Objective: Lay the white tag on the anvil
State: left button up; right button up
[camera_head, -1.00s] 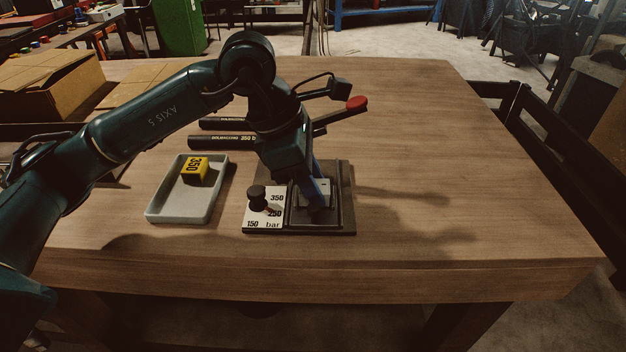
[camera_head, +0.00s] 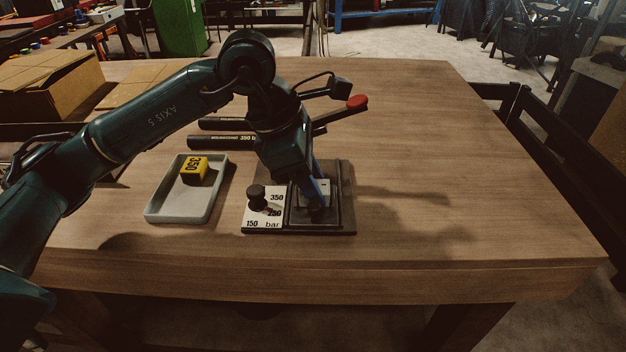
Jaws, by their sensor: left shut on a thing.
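The crimper (camera_head: 347,222) is a dark base plate on the table with a raised block, the anvil area, in its middle. My left gripper (camera_head: 316,210) points down over this block and is shut. A small pale piece, which looks like the white tag (camera_head: 325,187), shows beside its fingers, low over the block. The fingers and wrist hide much of it, so I cannot tell whether it touches the anvil. A lever with a red knob (camera_head: 357,103) rises behind my wrist. My right gripper is out of view.
A white dial plate (camera_head: 250,216) marked 150, 250, 350 bar carries a black knob (camera_head: 257,196). A grey tray (camera_head: 211,208) holds a yellow block (camera_head: 195,171) marked 350. Two black hoses (camera_head: 216,142) lie behind it. The table's right side is clear.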

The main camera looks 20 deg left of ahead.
pick_arm(q)
jog(key=o, duration=1)
jog(key=shift+r+p, duration=0.5)
jog(key=shift+r, duration=0.25)
jog(key=shift+s+r+p, duration=0.15)
jog(key=shift+r+p, duration=0.6)
jog(key=shift+r, duration=0.6)
jog(key=shift+r+p, duration=1.2)
jog(key=shift+r, duration=0.8)
